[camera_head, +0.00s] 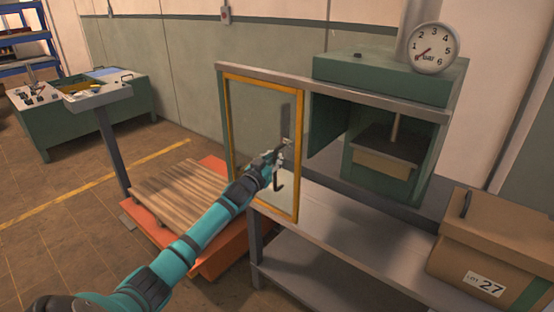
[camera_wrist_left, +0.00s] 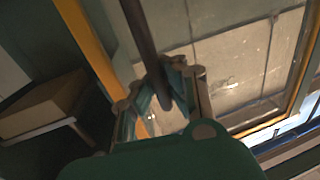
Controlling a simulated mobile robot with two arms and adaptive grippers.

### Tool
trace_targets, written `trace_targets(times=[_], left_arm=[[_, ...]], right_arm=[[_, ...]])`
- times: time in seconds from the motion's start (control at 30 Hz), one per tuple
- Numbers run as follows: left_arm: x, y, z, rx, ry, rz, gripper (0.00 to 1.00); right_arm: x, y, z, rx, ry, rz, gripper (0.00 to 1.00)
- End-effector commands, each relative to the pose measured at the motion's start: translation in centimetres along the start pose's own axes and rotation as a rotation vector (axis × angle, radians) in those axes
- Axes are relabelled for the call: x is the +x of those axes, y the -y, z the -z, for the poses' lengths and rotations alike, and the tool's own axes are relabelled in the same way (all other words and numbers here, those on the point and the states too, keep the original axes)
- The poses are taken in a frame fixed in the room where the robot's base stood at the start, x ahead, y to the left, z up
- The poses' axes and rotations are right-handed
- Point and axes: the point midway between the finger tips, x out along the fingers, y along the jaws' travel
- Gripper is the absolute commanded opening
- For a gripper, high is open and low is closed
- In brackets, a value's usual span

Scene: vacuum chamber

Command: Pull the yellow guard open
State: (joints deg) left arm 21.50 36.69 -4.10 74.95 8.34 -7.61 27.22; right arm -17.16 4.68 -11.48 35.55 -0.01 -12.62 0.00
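The yellow guard (camera_head: 255,120) is a clear panel in a yellow frame at the left part of the green machine's front. The machine's bay to its right is uncovered. My left gripper (camera_head: 276,168) is at the guard's right side, at its dark handle (camera_head: 279,183). In the left wrist view, the dark handle bar (camera_wrist_left: 142,35) runs between the fingers of my left gripper (camera_wrist_left: 168,85), which look closed around it. The yellow frame (camera_wrist_left: 86,42) also shows there. The gripper hides part of the handle. My right gripper is in neither view.
The machine's bay (camera_head: 330,125) holds a tan block (camera_head: 382,164). A dial gauge (camera_head: 433,48) is on top. A cardboard box (camera_head: 490,245) stands on the bench at right. An orange-based wooden pallet (camera_head: 180,195) lies left of the bench, below my left arm.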

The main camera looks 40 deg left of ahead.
Motion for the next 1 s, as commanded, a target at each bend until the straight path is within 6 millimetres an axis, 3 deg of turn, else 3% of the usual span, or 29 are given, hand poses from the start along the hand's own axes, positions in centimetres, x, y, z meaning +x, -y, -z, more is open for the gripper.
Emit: trace_targets(times=[0.03, 0.33, 0.67, 0.77, 1.0], left_arm=[[-0.1, 0.2, -0.8, 0.004, 0.017, 0.005, 0.0], [-0.1, 0.1, -0.4, 0.002, 0.009, 0.003, 0.36], [-0.5, 0.0, -0.3, 0.001, 0.005, 0.001, 0.36], [-1.7, 0.0, -0.4, 0.001, 0.006, 0.0, 0.36], [-6.7, 0.0, -0.4, 0.003, 0.008, 0.0, 0.36]], right_arm=[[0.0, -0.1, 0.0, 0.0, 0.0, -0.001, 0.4], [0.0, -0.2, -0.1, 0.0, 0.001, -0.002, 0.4], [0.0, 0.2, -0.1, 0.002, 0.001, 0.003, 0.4], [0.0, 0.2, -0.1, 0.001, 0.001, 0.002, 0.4], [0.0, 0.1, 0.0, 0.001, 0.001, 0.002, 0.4]])
